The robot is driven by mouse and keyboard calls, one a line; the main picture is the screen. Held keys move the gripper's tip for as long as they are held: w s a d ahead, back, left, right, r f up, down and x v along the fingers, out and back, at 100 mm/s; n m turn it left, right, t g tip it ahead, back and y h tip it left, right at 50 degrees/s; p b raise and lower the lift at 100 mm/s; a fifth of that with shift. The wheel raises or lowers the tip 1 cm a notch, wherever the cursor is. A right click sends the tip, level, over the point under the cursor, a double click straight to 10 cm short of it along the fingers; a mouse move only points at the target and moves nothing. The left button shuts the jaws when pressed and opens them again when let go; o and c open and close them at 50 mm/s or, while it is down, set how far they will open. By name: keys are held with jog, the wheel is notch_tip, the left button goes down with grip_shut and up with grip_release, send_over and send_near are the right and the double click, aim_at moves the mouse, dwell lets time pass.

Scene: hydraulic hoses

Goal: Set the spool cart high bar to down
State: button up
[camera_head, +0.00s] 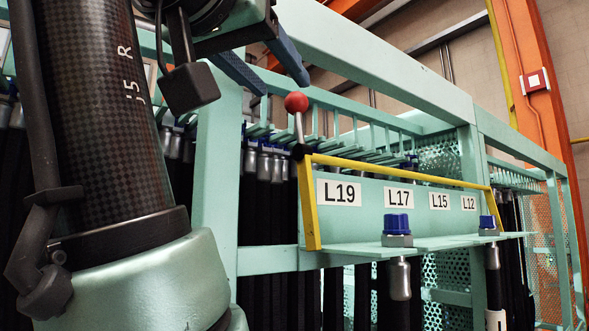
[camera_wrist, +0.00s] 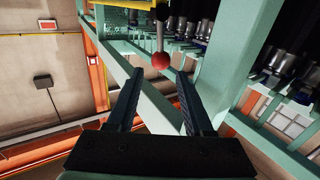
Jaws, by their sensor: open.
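The yellow bar (camera_head: 400,172) runs across the front of the green cart, level with the top of the label plate and above a shelf. Its near yellow leg (camera_head: 308,205) reaches down to the shelf. A lever with a red ball knob (camera_head: 296,102) stands upright at the bar's near end. My gripper (camera_head: 280,86) is open, with its dark blue fingers above and close to the knob. In the wrist view, the red knob (camera_wrist: 161,60) shows just beyond and between the fingertips of my gripper (camera_wrist: 160,76). I cannot tell whether they touch it.
A plate labelled L19, L17, L15 and L12 (camera_head: 385,194) sits behind the bar. Blue-capped hose fittings (camera_head: 397,225) stand on the shelf (camera_head: 420,244). A green frame beam (camera_head: 375,60) passes close above. More hoses hang from a rack (camera_head: 265,160) behind.

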aim_at(292, 97)
jog(key=p+x, duration=0.3)
jog(key=x, duration=0.4)
jog(key=shift+w, duration=0.2)
jog(key=shift+w+f, duration=0.1)
grip_shut()
dwell(1.0)
